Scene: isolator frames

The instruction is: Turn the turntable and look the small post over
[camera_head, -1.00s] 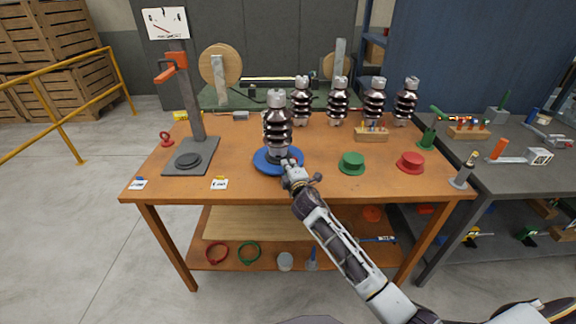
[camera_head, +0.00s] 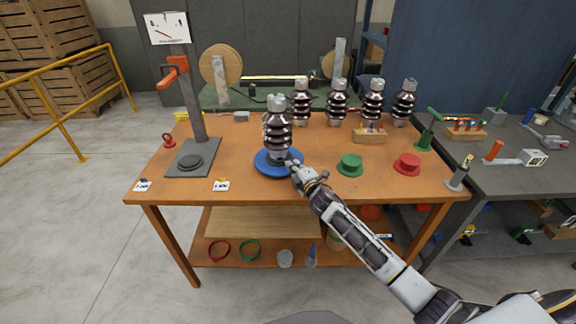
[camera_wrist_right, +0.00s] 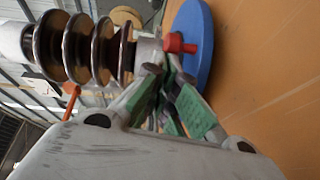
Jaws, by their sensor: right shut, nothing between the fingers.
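The turntable is a blue disc (camera_head: 266,168) on the wooden bench. The small post, a dark brown ribbed insulator with grey metal ends (camera_head: 277,128), stands upright on it. The right wrist view shows the post (camera_wrist_right: 82,48) lying sideways in the picture, the blue disc (camera_wrist_right: 197,60) and a red peg (camera_wrist_right: 180,44) at the disc. My right gripper (camera_head: 294,166) is shut and empty at the disc's right front edge. In the wrist view its green-padded fingers (camera_wrist_right: 172,102) are close to the peg and the post's base; I cannot tell whether they touch. My left gripper is out of view.
Several similar insulators (camera_head: 337,103) stand along the back of the bench. A grey stand with a dial (camera_head: 195,110) is at left. A green cap (camera_head: 350,164) and a red cap (camera_head: 407,163) sit right of the disc.

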